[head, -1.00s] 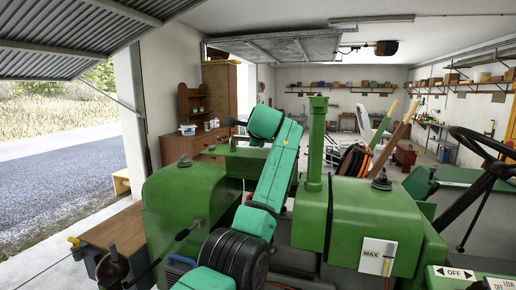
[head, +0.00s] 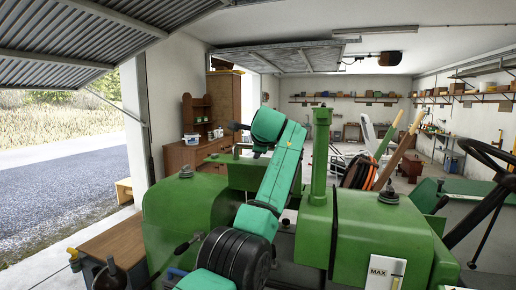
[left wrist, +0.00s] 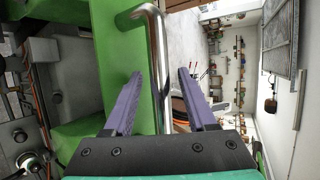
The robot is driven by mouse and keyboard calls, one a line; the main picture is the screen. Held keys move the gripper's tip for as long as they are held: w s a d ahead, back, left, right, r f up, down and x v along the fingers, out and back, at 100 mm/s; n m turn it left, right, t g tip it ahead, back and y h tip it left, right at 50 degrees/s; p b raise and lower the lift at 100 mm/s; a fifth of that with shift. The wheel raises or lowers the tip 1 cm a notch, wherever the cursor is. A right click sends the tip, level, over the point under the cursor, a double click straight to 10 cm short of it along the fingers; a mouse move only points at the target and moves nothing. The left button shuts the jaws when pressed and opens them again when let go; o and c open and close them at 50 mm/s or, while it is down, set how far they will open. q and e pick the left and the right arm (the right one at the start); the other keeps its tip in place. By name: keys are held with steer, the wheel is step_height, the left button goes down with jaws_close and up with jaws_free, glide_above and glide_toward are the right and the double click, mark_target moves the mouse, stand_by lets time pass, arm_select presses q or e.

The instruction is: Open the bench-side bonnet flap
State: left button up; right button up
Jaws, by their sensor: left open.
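The tractor's green bonnet (head: 185,215) fills the lower middle of the head view. In the left wrist view a green panel (left wrist: 122,45) carries a bent silver bar handle (left wrist: 157,45). My left gripper (left wrist: 159,77) is open, with its two purple fingers on either side of the bar as seen from the wrist. Whether either finger touches the bar, I cannot tell. In the head view my teal left arm reaches over the bonnet, and its fingers are not clear there. The panel's hinge and how far the flap stands open are not clear. My right gripper is not visible.
A green upright pipe (head: 320,155) rises from the bonnet just right of my arm. The steering wheel (head: 488,160) is at the far right. A wooden-topped bench (head: 110,243) stands at lower left. A brown dresser (head: 190,152) stands behind.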

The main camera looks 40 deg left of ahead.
arm_select(q)
steer(key=b+v, duration=0.7)
steer(key=v, duration=0.7)
steer(key=shift+s+d, duration=0.15)
steer(key=shift+s, duration=0.1)
steer(key=shift+w+r, duration=0.1)
